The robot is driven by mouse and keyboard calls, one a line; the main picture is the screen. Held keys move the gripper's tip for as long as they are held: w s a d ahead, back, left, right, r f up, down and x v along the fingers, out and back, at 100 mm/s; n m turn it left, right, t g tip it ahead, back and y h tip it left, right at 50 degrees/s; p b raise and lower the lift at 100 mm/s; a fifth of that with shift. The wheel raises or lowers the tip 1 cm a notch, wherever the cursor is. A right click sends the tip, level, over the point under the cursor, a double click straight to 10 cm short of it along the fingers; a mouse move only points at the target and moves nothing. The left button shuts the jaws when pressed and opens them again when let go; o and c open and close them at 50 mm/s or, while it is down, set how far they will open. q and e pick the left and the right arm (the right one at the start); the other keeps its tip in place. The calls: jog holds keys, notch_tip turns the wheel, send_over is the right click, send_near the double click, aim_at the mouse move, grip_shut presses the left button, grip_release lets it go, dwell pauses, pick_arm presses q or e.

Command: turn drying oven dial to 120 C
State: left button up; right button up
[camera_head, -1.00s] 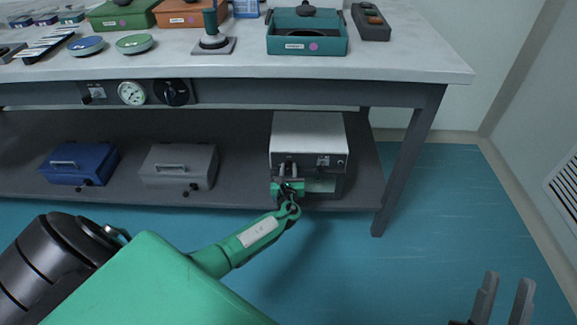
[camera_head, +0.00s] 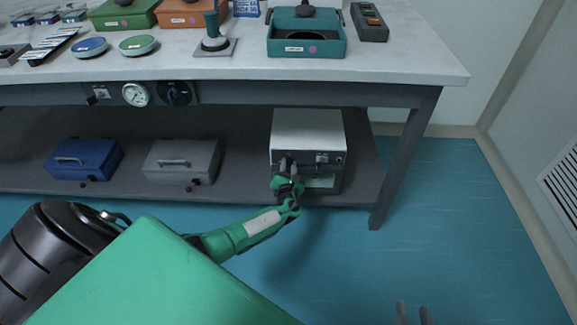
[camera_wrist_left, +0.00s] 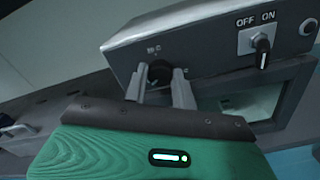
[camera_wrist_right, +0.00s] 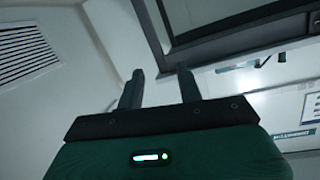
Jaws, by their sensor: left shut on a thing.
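The drying oven (camera_head: 308,130) is a white-topped grey box on the shelf under the table, at its right end. Its front panel shows in the left wrist view (camera_wrist_left: 205,55), with a black dial (camera_wrist_left: 158,73) and an OFF/ON switch (camera_wrist_left: 262,50). My left gripper (camera_head: 287,164) is at the oven's front. In the left wrist view its fingers (camera_wrist_left: 160,82) are shut on the dial, one on each side. The dial's scale marks are too small and partly hidden to read. My right gripper (camera_head: 413,310) is at the bottom edge, empty, its fingers (camera_wrist_right: 158,85) apart.
A blue box (camera_head: 83,160) and a grey box (camera_head: 181,162) stand left of the oven on the shelf. The table leg (camera_head: 403,170) is just right of it. The floor (camera_head: 450,220) at the right is clear.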

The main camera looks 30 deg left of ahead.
aim_at(288, 163)
pick_arm(q)
jog(key=shift+s+f, duration=0.1)
jog(key=o, duration=1)
jog(key=shift+s+d, duration=0.3)
jog(key=shift+s, duration=0.1)
jog(key=p+v, duration=0.1)
jog(key=v, duration=0.1)
jog(key=shift+s+d, duration=0.15)
jog(key=shift+s, duration=0.1)
jog(key=p+v, duration=0.2)
jog(key=v, duration=0.8)
pick_arm(e)
jog(key=d+f+g, duration=0.1)
jog(key=s+d+g+h, duration=0.1)
jog(key=g, duration=0.1)
jog(key=d+f+g+h, duration=0.1)
jog(key=d, duration=0.1)
jog(key=shift+s+d+f+g, duration=0.1)
jog(key=shift+s+f+g, duration=0.25)
jog(key=shift+s+g, duration=0.05)
pick_arm(q)
jog(key=shift+s+d, duration=0.1)
jog(key=shift+d, duration=0.05)
